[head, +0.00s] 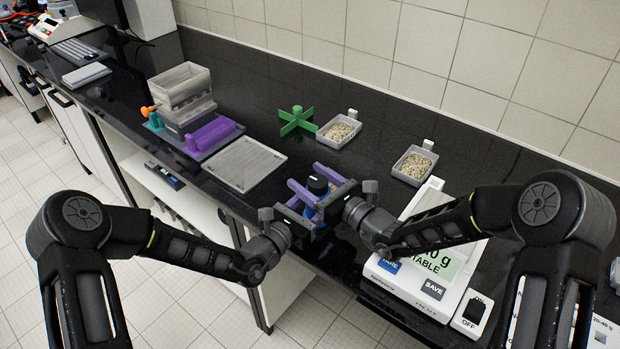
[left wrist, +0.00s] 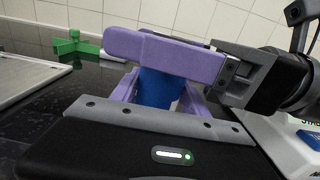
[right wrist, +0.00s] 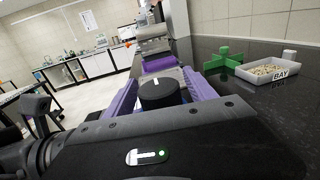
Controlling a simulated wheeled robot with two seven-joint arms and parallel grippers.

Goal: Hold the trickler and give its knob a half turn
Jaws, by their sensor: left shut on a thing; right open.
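The trickler's blue body (head: 311,212) stands near the front of the dark bench, with its round black knob (head: 318,184) on top. My left gripper (head: 312,203) is shut on the body; the left wrist view shows the blue body (left wrist: 158,88) between its purple fingers. My right gripper (head: 320,178) is open around the knob. In the right wrist view the knob (right wrist: 158,93), with a white mark on top, sits between the purple fingers, with a visible gap at least on the right side. The trickler's lower part is mostly hidden.
A balance (head: 412,285) stands close on the right. Behind are two trays of grains (head: 350,120) (head: 428,153) and a green cross-shaped piece (head: 297,122). The bench's front edge is close.

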